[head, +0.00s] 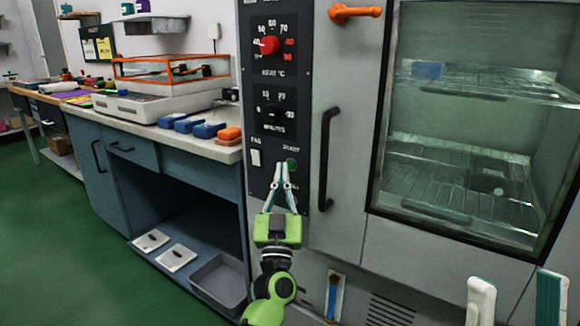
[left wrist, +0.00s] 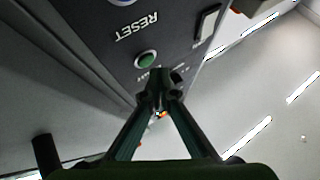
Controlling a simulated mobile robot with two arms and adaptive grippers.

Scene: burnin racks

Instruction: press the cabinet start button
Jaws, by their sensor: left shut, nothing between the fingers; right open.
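The start button (head: 292,165) is a small round green button on the cabinet's dark control panel (head: 273,135), under a START label. In the left wrist view the green button (left wrist: 146,60) is uncovered, just beyond my fingertips. My left gripper (head: 283,166) is shut and empty, its tips close beside the button in the head view. In the left wrist view its tips (left wrist: 160,84) partly hide the label by the button. I see no clear contact. My right gripper (head: 515,292) is open and empty at the lower right, in front of the cabinet.
The panel also carries a red heat knob (head: 269,45), a minutes knob (head: 273,110) and a white fan switch (head: 256,158). A RESET label (left wrist: 137,25) is near the green button. A black door handle (head: 328,158) juts out to the right. A workbench (head: 205,151) stands left.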

